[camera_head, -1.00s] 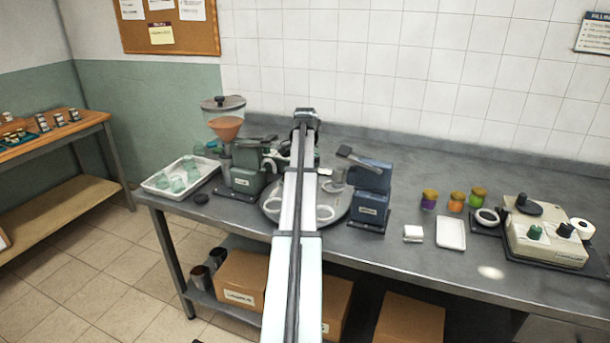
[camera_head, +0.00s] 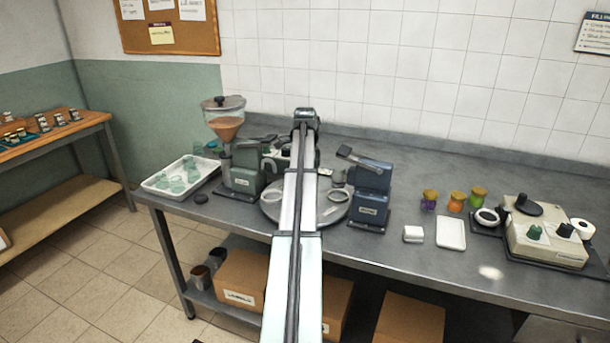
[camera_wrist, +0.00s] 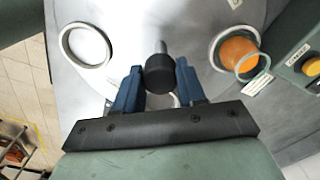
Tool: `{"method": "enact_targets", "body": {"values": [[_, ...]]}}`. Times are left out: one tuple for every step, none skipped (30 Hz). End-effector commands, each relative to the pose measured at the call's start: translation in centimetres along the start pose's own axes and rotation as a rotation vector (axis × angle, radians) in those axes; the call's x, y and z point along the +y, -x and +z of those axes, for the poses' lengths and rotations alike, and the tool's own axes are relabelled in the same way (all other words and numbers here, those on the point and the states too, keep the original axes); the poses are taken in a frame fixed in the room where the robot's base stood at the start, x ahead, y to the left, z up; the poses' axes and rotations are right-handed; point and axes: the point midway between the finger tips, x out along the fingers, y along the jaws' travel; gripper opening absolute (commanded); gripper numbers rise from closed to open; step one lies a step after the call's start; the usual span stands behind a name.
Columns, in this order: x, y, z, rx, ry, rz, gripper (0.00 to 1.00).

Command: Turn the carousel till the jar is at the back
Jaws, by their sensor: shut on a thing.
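The round grey carousel (camera_head: 310,217) stands on the bench between a green machine and a blue machine. My gripper (camera_wrist: 160,82) has its blue fingers shut on the carousel's black knob (camera_wrist: 159,76), which stands by a metal post. An open glass jar (camera_wrist: 253,63) with orange contents stands at a ring seat on the right of the wrist view, beside the green machine. An empty ring seat (camera_wrist: 86,45) is at the left of that view. In the head view my arm hides the knob, my fingers and the middle of the carousel; I cannot make out the orange jar there.
The green machine (camera_head: 245,170) with a hopper and the blue machine (camera_head: 372,190) stand close to the carousel. A tray of glassware (camera_head: 180,175) is at left. Several filled jars (camera_head: 455,201), a white tray (camera_head: 451,232) and a device (camera_head: 545,235) are at right.

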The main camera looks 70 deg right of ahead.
Motion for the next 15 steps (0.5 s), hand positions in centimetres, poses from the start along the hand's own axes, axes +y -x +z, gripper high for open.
{"method": "enact_targets", "body": {"values": [[-0.13, 0.13, -0.12, 0.003, -0.024, -0.003, 0.0], [-0.13, 0.13, -0.12, 0.003, -0.04, -0.003, 0.0], [-0.13, 0.13, -0.12, 0.003, -0.06, -0.003, 0.0], [-0.14, 0.13, -0.12, 0.003, -0.075, -0.003, 0.0], [-0.14, 0.13, -0.12, 0.003, -0.09, -0.003, 0.0], [-0.13, 0.13, -0.12, 0.003, -0.109, -0.003, 0.0], [-0.14, 0.13, -0.13, 0.003, -0.125, -0.003, 0.0], [-0.14, 0.13, -0.13, 0.003, -0.139, -0.003, 0.0], [-0.14, 0.13, -0.13, 0.003, -0.159, -0.003, 0.0], [-0.14, 0.13, -0.13, 0.003, -0.173, -0.003, 0.0], [-0.14, 0.13, -0.13, 0.003, -0.187, -0.003, 0.0], [-0.15, 0.14, -0.13, 0.003, -0.205, -0.003, 0.0], [-0.15, 0.14, -0.13, 0.003, -0.219, -0.004, 0.0], [-0.15, 0.14, -0.14, 0.003, -0.232, -0.004, 0.0], [-0.15, 0.14, -0.14, 0.003, -0.249, -0.004, 0.0]]}}
